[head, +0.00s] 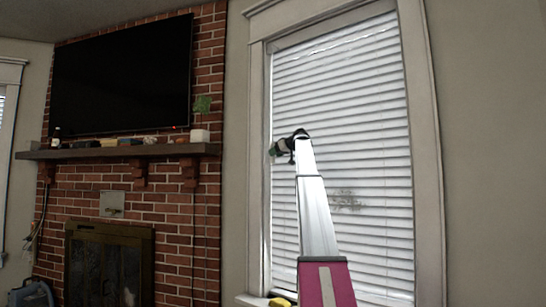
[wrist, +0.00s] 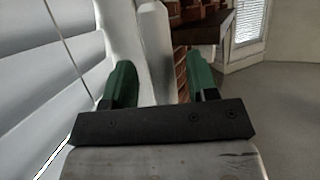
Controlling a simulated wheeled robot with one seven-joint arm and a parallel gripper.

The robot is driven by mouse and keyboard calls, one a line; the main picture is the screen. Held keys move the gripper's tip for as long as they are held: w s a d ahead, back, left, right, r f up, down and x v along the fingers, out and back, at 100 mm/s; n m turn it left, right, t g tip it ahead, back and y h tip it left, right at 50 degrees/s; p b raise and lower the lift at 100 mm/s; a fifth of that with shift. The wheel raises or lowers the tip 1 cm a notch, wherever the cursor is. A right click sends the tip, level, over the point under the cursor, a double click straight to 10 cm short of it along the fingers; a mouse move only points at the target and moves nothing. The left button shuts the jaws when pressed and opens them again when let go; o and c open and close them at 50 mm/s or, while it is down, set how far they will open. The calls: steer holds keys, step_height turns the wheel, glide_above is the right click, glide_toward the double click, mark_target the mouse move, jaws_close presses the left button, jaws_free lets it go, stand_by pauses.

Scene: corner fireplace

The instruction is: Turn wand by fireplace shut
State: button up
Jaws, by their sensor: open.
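The wand (wrist: 155,50) shows in the wrist view as a pale, straight, faceted rod. It stands between the two green fingertips of my gripper (wrist: 160,82), with space on both sides. Its free end is at the top of the picture, and its other end is hidden behind the dark gripper body. My gripper is open and holds nothing. In the head view my gripper (head: 283,147) is at the left edge of the blind (head: 340,95), and I cannot make out the wand clearly there.
The white window frame (head: 256,160) borders the blind closely. Left of it are the brick fireplace wall (head: 207,225), a wooden mantel (head: 115,152) with small items and a black TV (head: 125,75). A yellow thing (head: 280,302) lies at the sill. Plain wall (head: 490,150) is right.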

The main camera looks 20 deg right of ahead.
steer(key=v, duration=0.8)
